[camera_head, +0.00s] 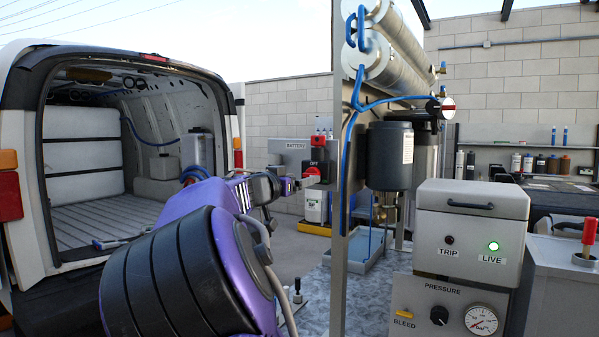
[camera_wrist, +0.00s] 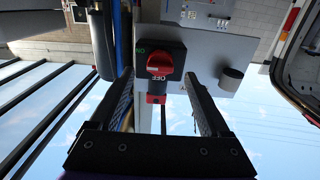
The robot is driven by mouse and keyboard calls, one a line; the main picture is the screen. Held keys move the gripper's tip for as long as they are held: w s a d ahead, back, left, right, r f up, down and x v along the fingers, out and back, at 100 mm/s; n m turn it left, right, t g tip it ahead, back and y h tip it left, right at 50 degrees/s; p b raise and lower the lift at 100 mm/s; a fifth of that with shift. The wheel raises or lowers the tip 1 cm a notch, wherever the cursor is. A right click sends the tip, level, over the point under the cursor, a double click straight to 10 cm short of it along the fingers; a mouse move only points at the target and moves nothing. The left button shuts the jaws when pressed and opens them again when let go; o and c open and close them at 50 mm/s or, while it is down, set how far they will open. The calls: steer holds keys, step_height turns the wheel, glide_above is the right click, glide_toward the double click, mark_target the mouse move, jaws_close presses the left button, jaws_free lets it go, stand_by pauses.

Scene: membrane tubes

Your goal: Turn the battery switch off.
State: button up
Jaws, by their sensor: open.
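The battery switch (camera_head: 319,153) is a black block with red parts, on a grey panel marked BATTERY, left of the post in the head view. The knob's exact setting is hard to tell. My gripper (camera_head: 304,181) is close to the switch in the head view. In the wrist view my gripper (camera_wrist: 161,84) is open, one finger on each side of the switch, with visible gaps; nothing is held.
A control box (camera_head: 470,238) at the right has a lit green LIVE lamp (camera_head: 493,246) and a dark TRIP lamp (camera_head: 449,240). The metal post (camera_head: 344,230) stands just right of the switch.

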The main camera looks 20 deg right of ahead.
mark_target(308, 176)
steer(key=shift+p+x, duration=0.6)
steer(key=shift+x, duration=1.6)
jaws_close()
